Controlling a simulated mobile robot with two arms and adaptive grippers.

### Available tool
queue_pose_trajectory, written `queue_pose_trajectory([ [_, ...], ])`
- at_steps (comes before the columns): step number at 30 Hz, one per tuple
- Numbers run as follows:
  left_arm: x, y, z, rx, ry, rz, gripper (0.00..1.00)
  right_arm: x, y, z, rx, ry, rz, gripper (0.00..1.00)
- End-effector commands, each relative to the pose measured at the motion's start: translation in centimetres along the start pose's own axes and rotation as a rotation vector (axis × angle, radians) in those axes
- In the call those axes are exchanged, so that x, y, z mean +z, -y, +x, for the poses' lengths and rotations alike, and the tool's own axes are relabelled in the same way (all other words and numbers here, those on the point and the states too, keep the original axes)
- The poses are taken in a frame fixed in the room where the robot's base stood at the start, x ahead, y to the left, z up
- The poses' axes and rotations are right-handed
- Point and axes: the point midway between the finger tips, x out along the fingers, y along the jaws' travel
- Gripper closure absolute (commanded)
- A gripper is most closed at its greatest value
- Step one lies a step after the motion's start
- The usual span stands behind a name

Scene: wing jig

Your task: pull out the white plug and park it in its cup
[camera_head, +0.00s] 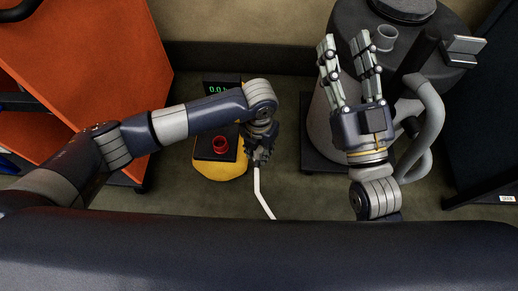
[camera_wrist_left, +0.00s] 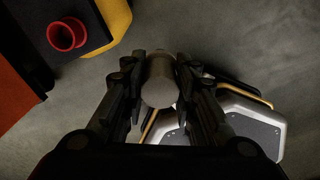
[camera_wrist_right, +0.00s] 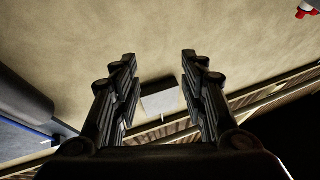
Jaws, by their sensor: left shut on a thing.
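My left gripper (camera_head: 259,148) points down beside the yellow device and is shut on the white plug. In the left wrist view the plug (camera_wrist_left: 160,82) shows as a pale, shaded cylinder between the two fingers. A white cable (camera_head: 262,196) hangs below the gripper in the head view. A red cup (camera_head: 220,144) stands on the device's dark top, a little left of my left gripper; it also shows in the left wrist view (camera_wrist_left: 67,35), open and apart from the plug. My right gripper (camera_head: 345,45) is raised, open and empty. The plug itself is hidden in the head view.
The yellow device (camera_head: 222,171) carries a dark panel with a green-lit display (camera_head: 220,88). An orange cabinet (camera_head: 110,55) stands at the left. A large grey tank (camera_head: 318,125) with a thick hose (camera_head: 432,110) stands behind my right arm. Open floor lies between device and tank.

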Motion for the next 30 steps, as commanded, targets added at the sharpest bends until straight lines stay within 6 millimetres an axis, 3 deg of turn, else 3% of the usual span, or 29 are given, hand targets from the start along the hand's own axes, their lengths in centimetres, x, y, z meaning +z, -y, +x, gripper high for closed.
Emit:
queue_pose_trajectory([
  [30, 0.0, 0.0, -1.5, 0.0, 0.001, 0.0, 0.96, 5.0, -0.7, -1.0, 0.015, 0.271, -0.01, 0.6],
])
